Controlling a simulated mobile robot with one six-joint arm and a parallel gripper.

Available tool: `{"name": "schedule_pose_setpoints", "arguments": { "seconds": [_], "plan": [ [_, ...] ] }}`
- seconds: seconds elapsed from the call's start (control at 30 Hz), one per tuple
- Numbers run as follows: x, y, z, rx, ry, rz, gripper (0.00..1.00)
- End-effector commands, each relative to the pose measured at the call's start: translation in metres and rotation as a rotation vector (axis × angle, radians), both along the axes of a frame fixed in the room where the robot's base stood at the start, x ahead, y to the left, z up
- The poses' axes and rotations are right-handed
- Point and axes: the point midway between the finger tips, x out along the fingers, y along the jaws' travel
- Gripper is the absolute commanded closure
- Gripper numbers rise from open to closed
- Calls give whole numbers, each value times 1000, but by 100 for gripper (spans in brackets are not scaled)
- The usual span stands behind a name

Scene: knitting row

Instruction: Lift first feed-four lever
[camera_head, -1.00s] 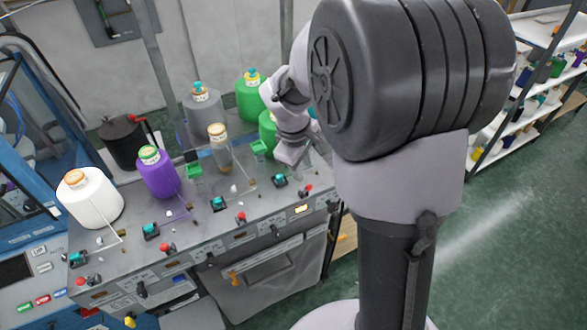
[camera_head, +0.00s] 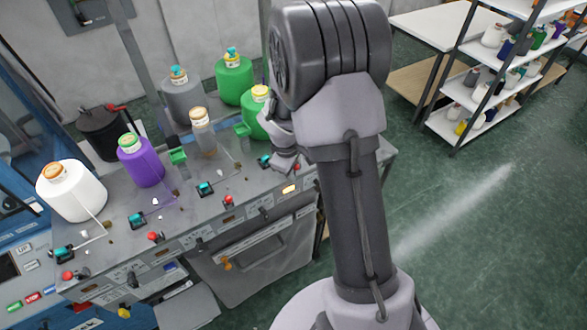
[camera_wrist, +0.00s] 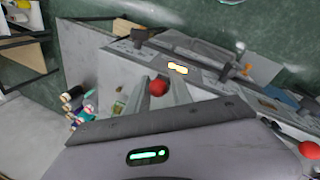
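The fourth red-knobbed lever stands near the right end of the grey machine panel. Its round red knob (camera_wrist: 157,87) shows in the wrist view between the two pale fingers of my gripper (camera_wrist: 160,90). The fingers are apart; contact with the knob cannot be told. In the head view my gripper (camera_head: 287,161) is low over the right end of the panel, beside a teal block (camera_head: 265,162). Similar red knobs stand to the left, at the third feed (camera_head: 228,200), second (camera_head: 153,236) and first (camera_head: 67,275).
A lit yellow display (camera_wrist: 178,68) is near the knob. A shelf rack (camera_head: 470,105) stands right, beyond open floor.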

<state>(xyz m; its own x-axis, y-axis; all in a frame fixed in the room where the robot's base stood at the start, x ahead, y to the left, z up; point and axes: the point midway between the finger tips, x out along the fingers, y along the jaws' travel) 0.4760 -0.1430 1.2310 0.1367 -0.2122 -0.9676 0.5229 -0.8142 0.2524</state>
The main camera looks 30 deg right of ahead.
Motion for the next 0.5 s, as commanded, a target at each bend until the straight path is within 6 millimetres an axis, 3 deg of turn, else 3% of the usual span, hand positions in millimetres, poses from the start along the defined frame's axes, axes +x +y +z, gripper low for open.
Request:
{"name": "schedule_pose_setpoints", "arguments": {
  "seconds": [0.03, 0.1, 0.5],
  "plan": [
    [0, 0, 0, 0, 0, 0, 85],
    [0, 0, 0, 0, 0, 0, 99],
    [0, 0, 0, 0, 0, 0, 100]
  ]
}}
